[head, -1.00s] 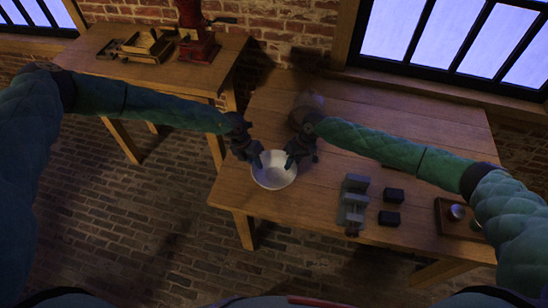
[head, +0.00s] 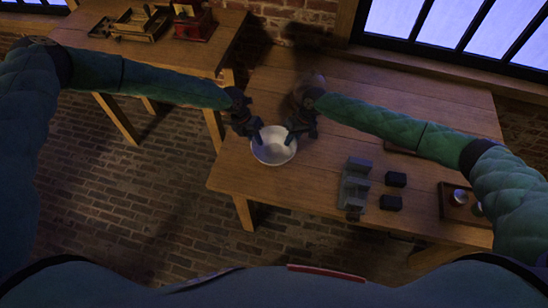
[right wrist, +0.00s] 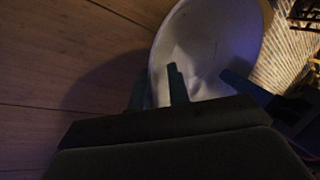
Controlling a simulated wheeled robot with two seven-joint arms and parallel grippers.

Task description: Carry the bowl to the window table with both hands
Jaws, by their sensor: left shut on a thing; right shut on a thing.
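A white bowl (head: 274,152) is near the left end of the wooden table (head: 320,178) below the large window. My left gripper (head: 257,135) is shut on the bowl's left rim, and my right gripper (head: 290,134) is shut on its right rim. In the right wrist view the bowl (right wrist: 222,40) looks pale and empty, with my right fingers (right wrist: 160,88) at its near wall and my dark left gripper (right wrist: 262,96) on the far side. A shadow lies on the wood beside the bowl. I cannot tell whether its base touches the table.
Grey block-like fixtures (head: 354,186) and two dark blocks (head: 391,202) stand right of the bowl. A tray (head: 449,207) with small round items is farther right. A second table (head: 205,58) at upper left holds a red grinder (head: 192,24) and a tray (head: 141,27). Brick floor separates them.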

